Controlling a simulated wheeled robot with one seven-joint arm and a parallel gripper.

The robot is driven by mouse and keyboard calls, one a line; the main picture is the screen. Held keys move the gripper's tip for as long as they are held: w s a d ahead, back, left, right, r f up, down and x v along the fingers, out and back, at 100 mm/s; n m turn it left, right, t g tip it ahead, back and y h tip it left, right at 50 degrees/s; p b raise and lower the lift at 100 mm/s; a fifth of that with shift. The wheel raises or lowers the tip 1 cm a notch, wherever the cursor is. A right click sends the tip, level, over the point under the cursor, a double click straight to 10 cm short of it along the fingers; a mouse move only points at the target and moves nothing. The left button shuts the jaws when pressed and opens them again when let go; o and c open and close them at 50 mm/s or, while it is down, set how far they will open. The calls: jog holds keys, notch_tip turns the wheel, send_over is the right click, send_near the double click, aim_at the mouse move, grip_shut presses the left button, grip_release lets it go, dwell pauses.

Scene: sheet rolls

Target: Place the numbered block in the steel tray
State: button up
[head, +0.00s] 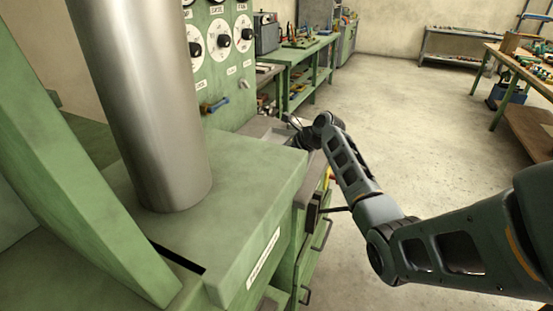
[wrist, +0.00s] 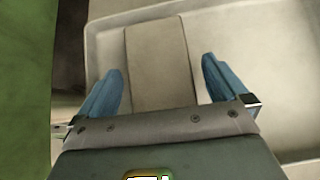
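In the wrist view a plain beige-grey block (wrist: 160,60) lies inside a pale tray (wrist: 265,45) with raised rims. No number is readable on the face I see. My gripper (wrist: 162,84) has two blue fingers spread apart, one on each side of the block, with a small gap showing on both sides. The block's near end is hidden behind my gripper's body. In the head view my gripper is too small and dark to make out at the far end of my arm, and the block cannot be seen.
A green machine (head: 250,190) with a thick steel roll (head: 150,110) stands at the left. A green workbench (head: 300,60) stands beyond. Open concrete floor (head: 410,120) lies to the right, with another cluttered bench (head: 520,65).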

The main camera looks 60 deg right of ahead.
jog(key=v, duration=1.2)
dwell(0.6)
